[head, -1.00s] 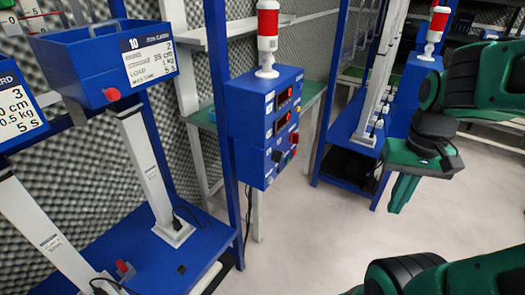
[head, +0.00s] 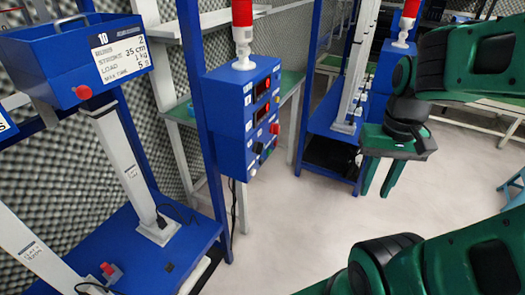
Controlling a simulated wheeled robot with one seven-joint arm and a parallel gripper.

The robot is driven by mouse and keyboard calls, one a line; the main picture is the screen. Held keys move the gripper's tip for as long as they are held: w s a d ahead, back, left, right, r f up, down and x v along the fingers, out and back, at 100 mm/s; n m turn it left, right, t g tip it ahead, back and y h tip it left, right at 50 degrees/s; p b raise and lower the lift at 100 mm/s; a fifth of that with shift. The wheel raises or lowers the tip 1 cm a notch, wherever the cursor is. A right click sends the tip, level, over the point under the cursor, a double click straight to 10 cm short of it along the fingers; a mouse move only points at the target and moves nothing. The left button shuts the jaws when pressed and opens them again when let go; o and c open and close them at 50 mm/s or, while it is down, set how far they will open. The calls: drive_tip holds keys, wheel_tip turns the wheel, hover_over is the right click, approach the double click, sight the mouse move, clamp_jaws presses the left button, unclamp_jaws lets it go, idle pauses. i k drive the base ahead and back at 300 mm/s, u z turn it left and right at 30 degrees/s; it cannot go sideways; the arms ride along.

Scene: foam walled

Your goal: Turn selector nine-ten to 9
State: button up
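A blue control box (head: 225,118) hangs on a blue upright post left of centre, with a red and white lamp on top. Its right-hand face carries small displays, buttons and a black knob (head: 259,147) low on the panel. The knob may be the selector; its pointer and labels are too small to read. My gripper (head: 377,192) points down over the pale floor to the right of the box, well apart from it. Its two fingers show with a gap between them, holding nothing.
A blue tray marked 10 (head: 80,58) sits on a white column at the left, above a blue base (head: 135,240). A second blue rig with a similar box (head: 395,65) stands behind my gripper. The floor (head: 300,215) between is clear.

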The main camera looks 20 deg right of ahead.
sight(258, 149)
drive_tip(key=u, duration=1.3)
drive_tip(key=k, duration=1.4)
drive_tip(key=z, duration=1.8)
drive_tip(key=i, duration=1)
